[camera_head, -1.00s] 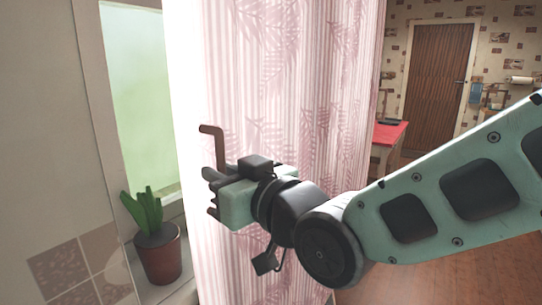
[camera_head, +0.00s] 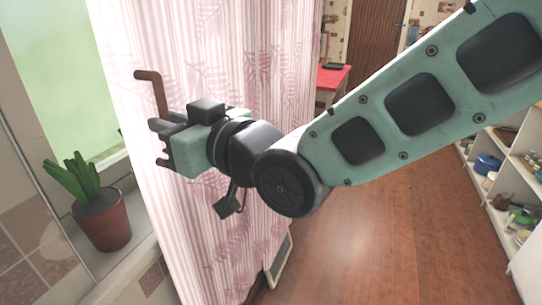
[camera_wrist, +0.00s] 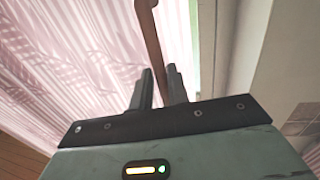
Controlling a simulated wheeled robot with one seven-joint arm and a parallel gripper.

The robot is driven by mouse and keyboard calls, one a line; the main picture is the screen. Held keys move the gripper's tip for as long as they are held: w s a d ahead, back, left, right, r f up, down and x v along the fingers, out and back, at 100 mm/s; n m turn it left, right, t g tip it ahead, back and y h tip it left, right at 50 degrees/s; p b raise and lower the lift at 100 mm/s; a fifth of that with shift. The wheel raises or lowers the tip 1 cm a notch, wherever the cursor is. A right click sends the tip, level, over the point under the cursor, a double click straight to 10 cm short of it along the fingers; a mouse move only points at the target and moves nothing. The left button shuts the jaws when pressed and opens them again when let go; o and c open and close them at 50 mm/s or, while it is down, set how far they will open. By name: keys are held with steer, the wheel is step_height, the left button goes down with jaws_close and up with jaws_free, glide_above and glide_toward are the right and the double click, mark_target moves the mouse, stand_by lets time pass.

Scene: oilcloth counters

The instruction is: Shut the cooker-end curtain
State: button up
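The curtain (camera_head: 225,60), pink and white with a leaf pattern, hangs in folds beside the window (camera_head: 80,80). Part of the pane is uncovered to its left. It also fills the left of the wrist view (camera_wrist: 70,50). A brown bent rod (camera_head: 157,92) stands in front of the curtain's left part. In the wrist view the rod (camera_wrist: 149,35) runs down between my fingers. My gripper (camera_head: 160,145) is at the rod's lower part, with its fingers (camera_wrist: 160,88) close on either side of it.
A potted plant (camera_head: 100,218) stands on the sill at left, below my gripper. A red-topped table (camera_head: 333,76) and a door (camera_head: 375,40) are at the back. White shelves (camera_head: 520,165) stand at right. The wooden floor (camera_head: 390,225) between is clear.

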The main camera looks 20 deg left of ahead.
steer(key=v, duration=1.8)
steer(key=shift+d, duration=0.4)
stand_by(0.8)
steer(key=shift+s, duration=0.1)
steer(key=shift+c, duration=0.4)
